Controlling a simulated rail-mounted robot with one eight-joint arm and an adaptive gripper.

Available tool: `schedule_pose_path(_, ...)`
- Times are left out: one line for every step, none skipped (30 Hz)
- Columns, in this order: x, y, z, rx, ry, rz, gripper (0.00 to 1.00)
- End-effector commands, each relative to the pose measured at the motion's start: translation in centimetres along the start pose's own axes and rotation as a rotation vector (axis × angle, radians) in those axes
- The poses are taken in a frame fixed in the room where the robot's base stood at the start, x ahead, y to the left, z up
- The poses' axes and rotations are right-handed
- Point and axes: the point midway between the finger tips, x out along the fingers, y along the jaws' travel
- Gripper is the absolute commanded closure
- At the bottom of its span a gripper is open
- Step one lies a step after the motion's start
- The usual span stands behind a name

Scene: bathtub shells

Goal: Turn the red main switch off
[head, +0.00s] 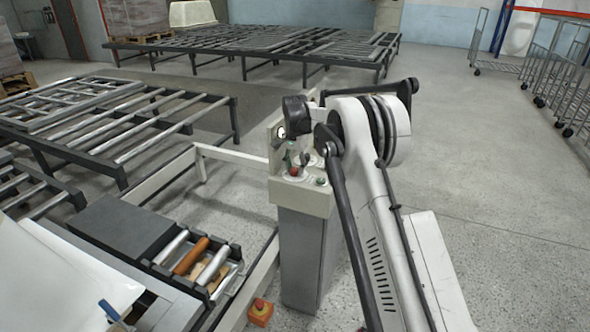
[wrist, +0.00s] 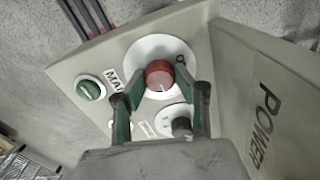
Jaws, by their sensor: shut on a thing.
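The red main switch (wrist: 159,72) is a round red knob on a white disc. It also shows in the head view (head: 294,171) on the sloped top of the control box (head: 300,197). My gripper (wrist: 161,86) is shut on the red knob, with one green finger on each side of it. In the head view my gripper (head: 290,160) reaches down to the knob from above. A pale mark shows on the knob's near side. Part of a label reading "MAI" and a dark letter on the disc are visible; the fingers hide the rest.
A green knob (wrist: 90,89) sits left of the switch in the wrist view, and a dark knob (wrist: 181,126) sits close below it. An upright panel marked "POWER" (wrist: 258,110) rises on the right.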

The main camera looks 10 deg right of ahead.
Motion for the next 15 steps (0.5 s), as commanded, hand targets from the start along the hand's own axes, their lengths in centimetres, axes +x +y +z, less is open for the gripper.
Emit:
schedule_pose_path(0.07,-0.01,0.00,-0.018,0.000,0.000,0.98)
schedule_pose_path(0.09,-0.01,0.00,-0.033,0.000,0.000,0.98)
schedule_pose_path(0.11,-0.01,0.00,-0.053,0.000,0.000,0.98)
schedule_pose_path(0.13,-0.01,0.00,-0.072,0.000,0.000,0.98)
schedule_pose_path(0.15,-0.02,0.00,-0.092,0.000,0.000,0.98)
schedule_pose_path(0.17,-0.02,0.01,-0.120,0.000,0.000,0.98)
schedule_pose_path(0.19,-0.03,0.01,-0.143,0.000,0.000,0.98)
schedule_pose_path(0.20,-0.03,0.00,-0.169,0.000,0.000,0.98)
schedule_pose_path(0.21,-0.03,0.00,-0.203,0.000,0.000,0.98)
schedule_pose_path(0.21,-0.04,0.00,-0.230,0.000,0.000,0.98)
schedule_pose_path(0.21,-0.05,0.00,-0.258,0.000,0.000,0.98)
schedule_pose_path(0.21,-0.05,0.00,-0.296,0.000,0.000,0.98)
schedule_pose_path(0.21,-0.06,0.00,-0.324,0.000,0.000,0.98)
schedule_pose_path(0.21,-0.06,0.00,-0.353,0.000,0.000,0.98)
schedule_pose_path(0.21,-0.06,0.00,-0.391,0.000,0.000,0.98)
